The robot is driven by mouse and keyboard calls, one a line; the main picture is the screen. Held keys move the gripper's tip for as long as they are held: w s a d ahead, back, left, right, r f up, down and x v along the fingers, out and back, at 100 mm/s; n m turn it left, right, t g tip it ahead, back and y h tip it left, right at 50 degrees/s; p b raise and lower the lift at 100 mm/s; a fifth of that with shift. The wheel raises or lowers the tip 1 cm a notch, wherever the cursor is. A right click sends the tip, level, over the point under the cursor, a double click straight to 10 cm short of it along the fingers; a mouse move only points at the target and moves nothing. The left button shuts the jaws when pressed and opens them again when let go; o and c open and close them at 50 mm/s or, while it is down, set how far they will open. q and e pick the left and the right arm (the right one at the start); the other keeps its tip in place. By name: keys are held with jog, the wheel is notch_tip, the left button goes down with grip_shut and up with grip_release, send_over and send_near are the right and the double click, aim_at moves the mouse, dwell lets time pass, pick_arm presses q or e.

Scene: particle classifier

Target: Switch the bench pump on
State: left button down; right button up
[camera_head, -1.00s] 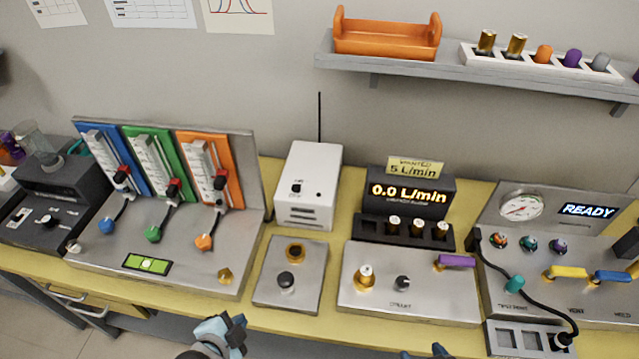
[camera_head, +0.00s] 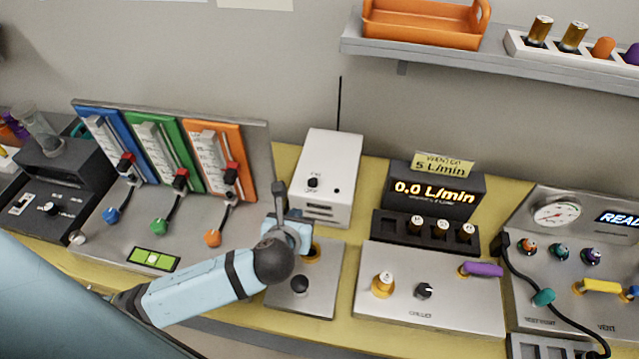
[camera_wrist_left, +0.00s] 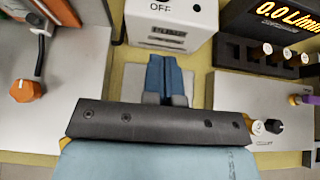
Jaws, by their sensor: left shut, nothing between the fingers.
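A white box (camera_head: 326,175) with a thin black antenna stands at the back of the bench. A small black knob (camera_head: 313,182) with ON and OFF markings is on its front; I cannot read its setting for sure. In the left wrist view, the box (camera_wrist_left: 172,28) is straight ahead, with its OFF label and a small dark display. My left gripper (camera_head: 297,228) is in front of and below the box, above the small steel panel. Its blue fingers (camera_wrist_left: 165,72) are closed together and empty, apart from the knob. My right gripper is out of view.
The panel with blue, green and orange sliders (camera_head: 170,160) stands left. The steel panel with a brass ring and black knob (camera_head: 300,285) lies below my gripper. A shelf (camera_head: 430,56) hangs above.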

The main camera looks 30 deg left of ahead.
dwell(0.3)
pick_arm(q)
jog(key=p, duration=0.1)
send_near(312, 184)
jog(key=w+f, duration=0.1)
jog(key=w+a+f, duration=0.1)
jog(key=f, duration=0.1)
jog(key=shift+w+f, duration=0.25)
jog(key=shift+w, duration=0.05)
jog(key=shift+w+a, duration=0.25)
jog(key=shift+w, duration=0.85)
jog(key=shift+w+a+p, duration=0.15)
jog(key=shift+w+p, duration=0.2)
jog(key=shift+w, duration=0.2)
